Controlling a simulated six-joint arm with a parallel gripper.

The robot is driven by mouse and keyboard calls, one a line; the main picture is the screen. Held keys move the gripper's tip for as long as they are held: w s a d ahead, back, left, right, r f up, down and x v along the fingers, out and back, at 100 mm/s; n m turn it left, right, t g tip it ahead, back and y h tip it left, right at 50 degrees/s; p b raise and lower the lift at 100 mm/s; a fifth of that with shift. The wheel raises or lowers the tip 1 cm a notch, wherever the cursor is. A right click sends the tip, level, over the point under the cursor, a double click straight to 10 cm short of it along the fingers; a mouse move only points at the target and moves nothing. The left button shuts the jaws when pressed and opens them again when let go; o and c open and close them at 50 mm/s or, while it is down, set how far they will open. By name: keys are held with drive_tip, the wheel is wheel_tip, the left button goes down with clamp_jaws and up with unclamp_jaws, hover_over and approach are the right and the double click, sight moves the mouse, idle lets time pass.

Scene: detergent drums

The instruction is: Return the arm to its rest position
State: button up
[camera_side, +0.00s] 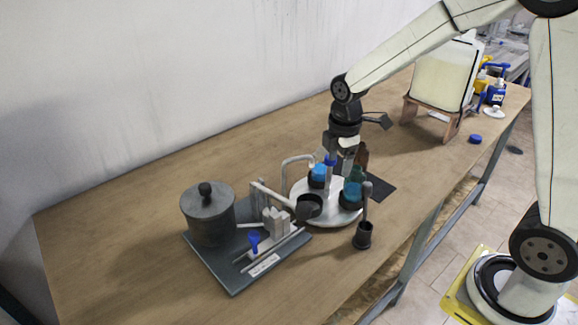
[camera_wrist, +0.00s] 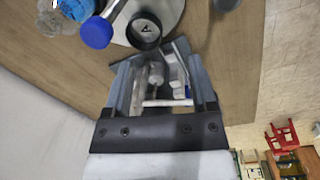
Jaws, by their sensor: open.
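My gripper (camera_side: 338,152) points down over a round white tray (camera_side: 345,217) in the side view. Its fingers are close to a blue-capped bottle (camera_side: 330,160); I cannot tell there whether they touch it. In the wrist view my gripper (camera_wrist: 160,72) has its two dark fingers spread apart. A blue cap (camera_wrist: 97,32) and a black-rimmed cup (camera_wrist: 143,30) lie beyond the fingertips, outside the jaws. Pale and grey parts show between the fingers, and I cannot make out what they are. My arm reaches in from the right.
A grey tray (camera_side: 233,283) with a lidded pot (camera_side: 208,217) stands left of the round tray. A dark holder with a pestle-like rod (camera_side: 363,236) stands near the table's front edge. A large jug (camera_side: 444,74) sits on a wooden stand behind. The left tabletop is clear.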

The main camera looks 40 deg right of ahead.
drive_tip(key=s+a+f+m+t, duration=0.2)
drive_tip(key=s+a+f+m, duration=0.1)
drive_tip(key=s+m, duration=0.8)
drive_tip(key=shift+s+m, duration=0.25)
drive_tip(key=shift+m, duration=1.25)
drive_tip(key=shift+a, duration=0.1)
